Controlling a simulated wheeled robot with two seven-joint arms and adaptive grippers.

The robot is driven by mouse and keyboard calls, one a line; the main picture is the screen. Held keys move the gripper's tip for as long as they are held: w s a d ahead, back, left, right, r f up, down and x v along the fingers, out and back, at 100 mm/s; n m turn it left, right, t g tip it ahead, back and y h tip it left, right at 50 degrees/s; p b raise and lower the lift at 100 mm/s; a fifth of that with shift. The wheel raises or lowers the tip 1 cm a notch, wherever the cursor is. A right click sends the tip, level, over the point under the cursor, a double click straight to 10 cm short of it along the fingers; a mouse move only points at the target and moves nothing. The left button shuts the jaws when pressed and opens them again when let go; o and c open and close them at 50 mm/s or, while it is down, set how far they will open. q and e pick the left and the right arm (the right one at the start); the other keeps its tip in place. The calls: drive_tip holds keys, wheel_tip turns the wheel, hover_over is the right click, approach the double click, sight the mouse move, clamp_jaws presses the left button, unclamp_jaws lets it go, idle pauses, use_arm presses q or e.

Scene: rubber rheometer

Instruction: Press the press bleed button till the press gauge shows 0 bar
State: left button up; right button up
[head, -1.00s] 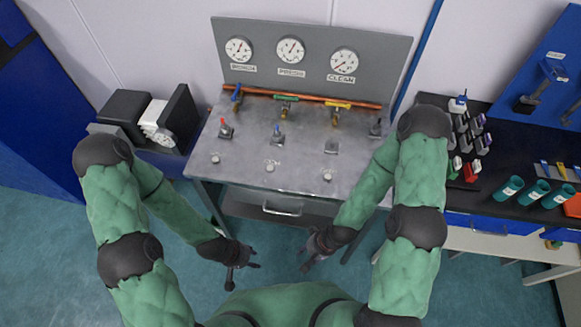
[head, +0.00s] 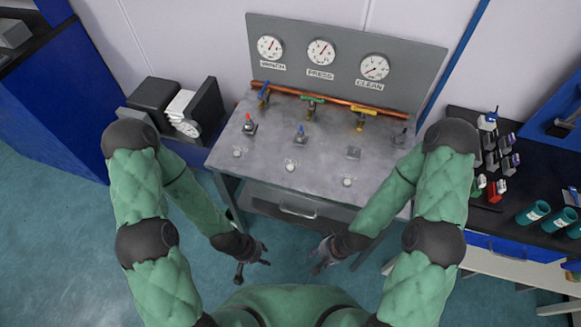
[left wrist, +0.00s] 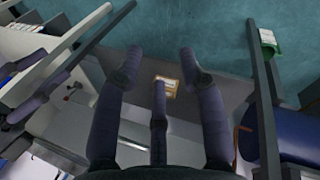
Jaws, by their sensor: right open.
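The press gauge (head: 321,52) is the middle of three round white dials on the grey back panel. Its needle is too small to read surely. The press bleed button seems to be the middle round pale knob (head: 290,167) near the table's front edge, below the press gauge column; its label is not legible. My left gripper (head: 259,264) is open and empty, low in front of the table, apart from the knobs. Its spread fingers (left wrist: 160,68) show in the left wrist view. My right gripper (head: 318,262) is open and empty, also in front of the table.
Red, blue and dark levers stand on the metal table (head: 260,180), behind the knobs. Blue, green and yellow valves sit on a copper pipe (head: 330,103). A drawer handle (head: 298,211) is at the front. A dark bench (head: 520,200) with bottles stands at right.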

use_arm(q)
clamp_jaws()
idle(1.4)
